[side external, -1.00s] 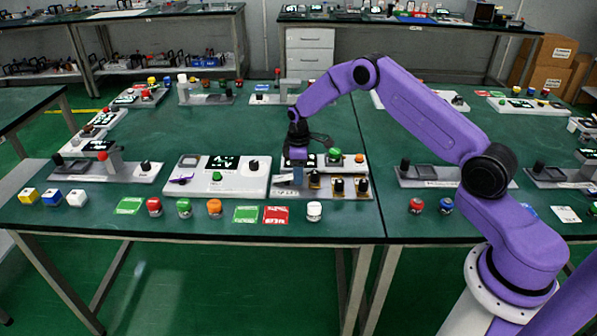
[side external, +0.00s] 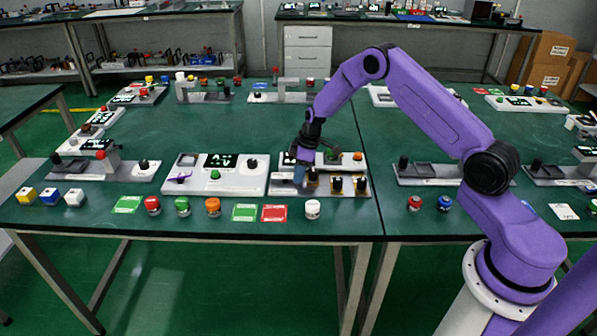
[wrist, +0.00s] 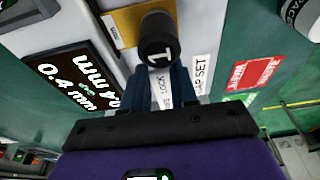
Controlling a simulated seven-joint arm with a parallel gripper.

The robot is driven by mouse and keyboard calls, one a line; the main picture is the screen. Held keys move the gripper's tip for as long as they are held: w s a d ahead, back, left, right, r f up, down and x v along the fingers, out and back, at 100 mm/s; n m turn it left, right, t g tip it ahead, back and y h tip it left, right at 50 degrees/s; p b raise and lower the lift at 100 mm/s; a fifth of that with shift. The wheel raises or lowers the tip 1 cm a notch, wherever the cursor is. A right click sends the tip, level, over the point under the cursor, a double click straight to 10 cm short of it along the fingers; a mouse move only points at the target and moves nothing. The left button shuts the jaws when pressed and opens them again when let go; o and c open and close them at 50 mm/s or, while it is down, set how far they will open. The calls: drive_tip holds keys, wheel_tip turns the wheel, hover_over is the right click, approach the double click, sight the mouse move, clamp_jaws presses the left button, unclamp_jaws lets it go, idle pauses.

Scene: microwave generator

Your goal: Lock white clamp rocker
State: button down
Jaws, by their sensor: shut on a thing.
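My gripper (side external: 300,175) points down at the left part of a grey-white panel (side external: 361,190) on the green table. A white label ending in "SET" (wrist: 201,75) lies to the right. In the side view my fingers hide the rocker.
Black knobs (side external: 336,185) on yellow plates stand close to the right of my gripper. A lit display (wrist: 78,80) is on the panel. Another white panel (side external: 240,182) stands to the left. A white-capped jar (side external: 312,209) and a red card (side external: 274,213) lie in front.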

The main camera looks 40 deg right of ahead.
drive_tip(key=shift+a, duration=0.1)
drive_tip(key=c, duration=0.9)
unclamp_jaws()
drive_tip(key=shift+r, duration=0.1)
drive_tip(key=v, duration=1.7)
drive_tip(key=shift+s+r, duration=0.1)
drive_tip(key=shift+s, duration=0.05)
